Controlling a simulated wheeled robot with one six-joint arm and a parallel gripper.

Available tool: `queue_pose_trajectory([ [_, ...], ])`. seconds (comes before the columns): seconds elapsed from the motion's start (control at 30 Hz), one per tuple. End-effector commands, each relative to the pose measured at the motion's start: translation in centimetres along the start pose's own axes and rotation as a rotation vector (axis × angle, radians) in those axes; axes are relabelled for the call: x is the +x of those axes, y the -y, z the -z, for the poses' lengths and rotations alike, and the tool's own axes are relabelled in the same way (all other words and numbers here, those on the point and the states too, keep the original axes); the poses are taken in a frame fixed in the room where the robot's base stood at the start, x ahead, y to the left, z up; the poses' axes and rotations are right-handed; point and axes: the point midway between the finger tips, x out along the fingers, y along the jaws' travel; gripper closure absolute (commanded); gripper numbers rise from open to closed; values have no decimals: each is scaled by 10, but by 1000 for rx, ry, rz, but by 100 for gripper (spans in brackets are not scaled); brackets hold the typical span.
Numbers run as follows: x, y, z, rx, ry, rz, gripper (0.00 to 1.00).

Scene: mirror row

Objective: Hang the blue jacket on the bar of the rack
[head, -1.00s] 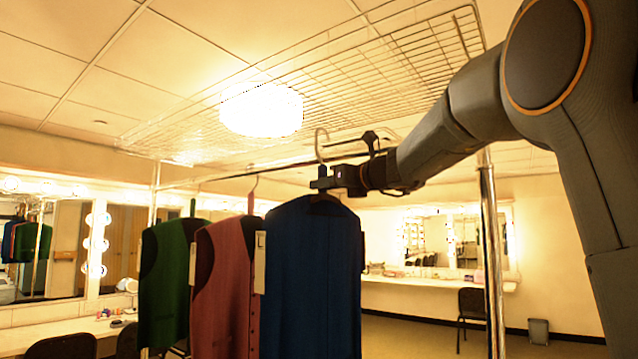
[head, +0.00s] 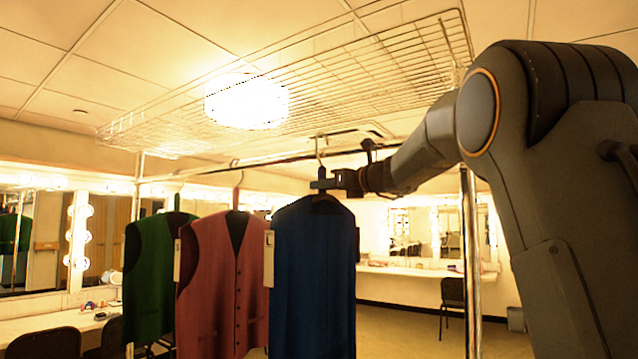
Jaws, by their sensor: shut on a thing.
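The blue jacket (head: 313,275) hangs upright on its hanger at the middle of the head view. My gripper (head: 324,183) is shut on the neck of that hanger, just above the jacket's collar. The pale hanger hook (head: 320,148) rises above my gripper and overlaps the rack's bar (head: 262,160) in the picture. I cannot tell whether the hook is over the bar or only in front of or behind it. The bar runs across below a wire shelf, and my gripper and arm hide part of it.
A red vest (head: 222,290) hangs close to the left of the jacket, and a green vest (head: 150,280) hangs farther left. The wire shelf (head: 330,75) lies above the bar. A chrome post (head: 470,265) stands at the right.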

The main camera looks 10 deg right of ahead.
Motion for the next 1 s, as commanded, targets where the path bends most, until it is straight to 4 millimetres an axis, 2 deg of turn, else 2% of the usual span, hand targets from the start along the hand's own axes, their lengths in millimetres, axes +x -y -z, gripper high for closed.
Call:
queue_pose_trajectory([
  [0.5, 1, 3, 29, 0, 3, -1, 100],
  [1.0, 1, 2, 33, 0, 3, -1, 100],
])
